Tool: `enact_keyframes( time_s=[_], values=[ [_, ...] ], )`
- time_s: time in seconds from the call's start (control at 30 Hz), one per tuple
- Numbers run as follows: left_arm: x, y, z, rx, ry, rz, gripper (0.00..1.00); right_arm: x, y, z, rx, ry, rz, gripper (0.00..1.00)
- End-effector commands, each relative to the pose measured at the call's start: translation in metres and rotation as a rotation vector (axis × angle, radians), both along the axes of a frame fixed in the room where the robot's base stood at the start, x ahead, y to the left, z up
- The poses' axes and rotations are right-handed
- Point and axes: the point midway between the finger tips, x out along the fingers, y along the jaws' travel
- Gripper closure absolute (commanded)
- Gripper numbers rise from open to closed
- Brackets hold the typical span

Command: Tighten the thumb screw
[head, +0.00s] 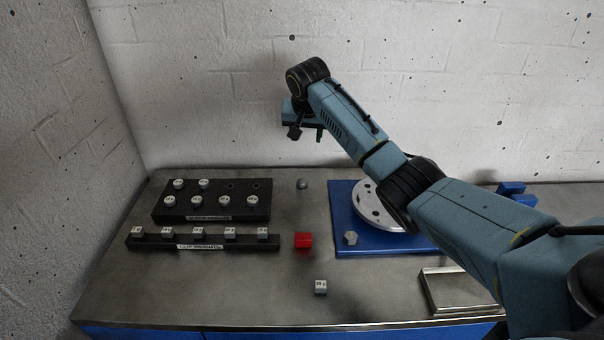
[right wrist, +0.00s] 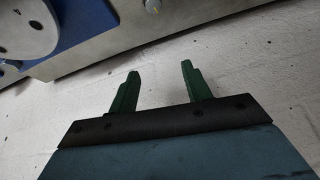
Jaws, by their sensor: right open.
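My right gripper (head: 307,132) is high in front of the back wall, above and behind the table. In the right wrist view its two green fingers (right wrist: 158,92) are apart with nothing between them. A grey faceted knob (head: 350,238) stands at the front left of the blue base plate (head: 345,205), beside the silver rotor disc (head: 368,200). A small round grey knob (head: 302,184) sits on the table left of the plate. I cannot tell for sure which knob is the thumb screw. My right arm hides part of the disc and plate. My left gripper is out of view.
A black rack (head: 160,214) holds several round weights, and a black strip (head: 135,242) holds several clip weights. A red block (head: 303,240) and a loose grey weight (head: 320,287) lie at the middle. A metal tray (head: 428,295) and blue blocks (head: 511,188) are at right.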

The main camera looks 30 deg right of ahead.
Motion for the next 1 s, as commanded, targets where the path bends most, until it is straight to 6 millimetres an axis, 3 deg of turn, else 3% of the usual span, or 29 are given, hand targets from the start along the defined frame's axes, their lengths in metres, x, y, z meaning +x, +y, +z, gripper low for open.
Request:
enact_keyframes(
  time_s=[0.2, 0.4, 0.57, 1.0],
  values=[
    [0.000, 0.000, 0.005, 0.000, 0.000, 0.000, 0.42, -0.030, 0.001, -0.013, -0.036, 0.050, 0.398, 0.51],
    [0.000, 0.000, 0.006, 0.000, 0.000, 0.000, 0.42, -0.045, 0.008, -0.024, -0.026, 0.080, 0.540, 0.51],
    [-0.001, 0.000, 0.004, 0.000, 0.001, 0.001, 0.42, -0.040, 0.009, -0.039, -0.023, 0.082, 0.546, 0.51],
    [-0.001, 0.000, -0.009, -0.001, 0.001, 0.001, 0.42, -0.007, 0.006, -0.117, -0.022, 0.081, 0.543, 0.51]
  ],
)
